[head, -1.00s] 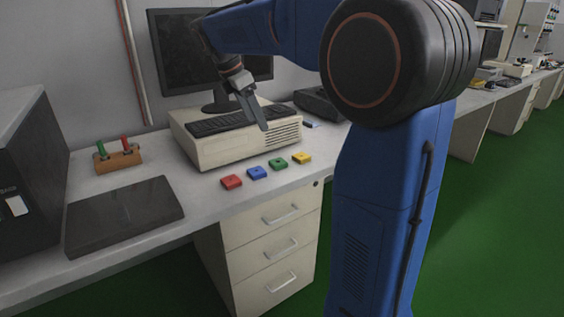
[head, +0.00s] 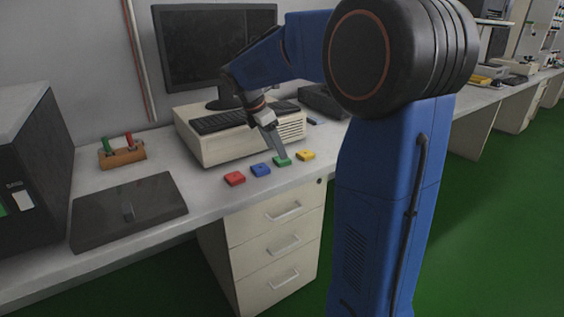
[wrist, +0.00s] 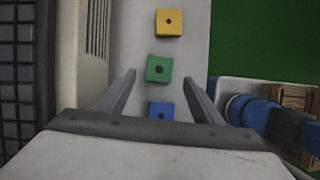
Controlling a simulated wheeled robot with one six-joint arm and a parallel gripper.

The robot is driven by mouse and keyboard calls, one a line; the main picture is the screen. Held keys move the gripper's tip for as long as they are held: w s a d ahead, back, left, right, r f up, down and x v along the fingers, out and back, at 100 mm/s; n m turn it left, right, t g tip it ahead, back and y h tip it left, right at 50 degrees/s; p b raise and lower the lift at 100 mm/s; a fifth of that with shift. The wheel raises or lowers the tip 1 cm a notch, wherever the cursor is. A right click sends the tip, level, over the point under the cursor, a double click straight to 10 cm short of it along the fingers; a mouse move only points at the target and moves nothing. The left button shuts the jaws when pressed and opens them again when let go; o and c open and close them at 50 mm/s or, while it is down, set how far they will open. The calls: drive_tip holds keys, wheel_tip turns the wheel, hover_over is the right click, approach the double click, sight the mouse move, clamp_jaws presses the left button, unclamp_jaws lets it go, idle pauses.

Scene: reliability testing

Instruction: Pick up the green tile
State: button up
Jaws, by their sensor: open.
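The green tile (head: 282,161) lies on the desk in a row between the blue tile (head: 261,170) and the yellow tile (head: 306,155). In the wrist view the green tile (wrist: 159,69) has a dark dot on its top and sits just ahead of the fingertips, roughly midway between them. My gripper (head: 281,155) points down at the green tile in the head view. In the wrist view my gripper (wrist: 157,74) is open and empty, with the blue tile (wrist: 161,111) showing between its fingers. The yellow tile (wrist: 168,22) is farther ahead.
A red tile (head: 235,179) ends the row at left. A beige computer case (head: 215,150) stands close behind the tiles, with a keyboard (head: 222,121) on top. A dark flat panel (head: 128,210) lies at left. The desk's front edge is near the row.

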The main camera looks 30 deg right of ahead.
sight(279, 159)
drive_tip(key=shift+x, duration=2.25)
drive_tip(key=shift+w, duration=0.1)
drive_tip(key=c, duration=1.1)
drive_tip(key=shift+c, duration=0.3)
